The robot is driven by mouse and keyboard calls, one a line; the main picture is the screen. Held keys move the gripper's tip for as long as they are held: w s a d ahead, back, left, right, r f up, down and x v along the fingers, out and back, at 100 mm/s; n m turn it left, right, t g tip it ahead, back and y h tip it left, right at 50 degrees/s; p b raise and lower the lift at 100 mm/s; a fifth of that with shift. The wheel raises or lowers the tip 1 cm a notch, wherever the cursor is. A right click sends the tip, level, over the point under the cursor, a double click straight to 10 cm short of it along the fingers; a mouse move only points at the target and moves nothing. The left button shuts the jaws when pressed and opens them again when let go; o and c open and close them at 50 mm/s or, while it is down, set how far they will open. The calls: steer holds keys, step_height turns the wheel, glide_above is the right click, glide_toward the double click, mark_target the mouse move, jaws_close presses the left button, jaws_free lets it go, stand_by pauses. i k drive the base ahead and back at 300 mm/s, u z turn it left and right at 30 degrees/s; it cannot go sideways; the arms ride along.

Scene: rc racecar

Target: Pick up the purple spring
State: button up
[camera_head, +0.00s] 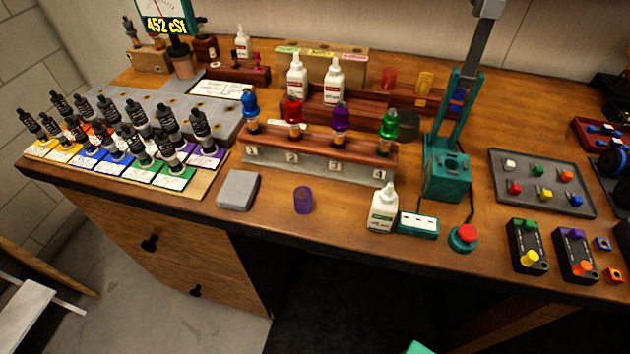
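The purple spring (303,199) stands upright on the wooden workbench (335,228), close to the front edge. It looks like a short purple cylinder, and nothing touches it. My gripper cannot be made out in this view. A small teal piece shows at the bottom edge, too cut off to identify.
A grey block (238,190) lies left of the spring. A white bottle (383,208) stands to its right, beside a teal box (418,225). Behind it is a numbered rack (318,160) with coloured shock absorbers. A teal press (447,170) stands farther right. Bare wood surrounds the spring.

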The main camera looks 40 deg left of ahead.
mark_target(309, 200)
steer(key=u, duration=1.7)
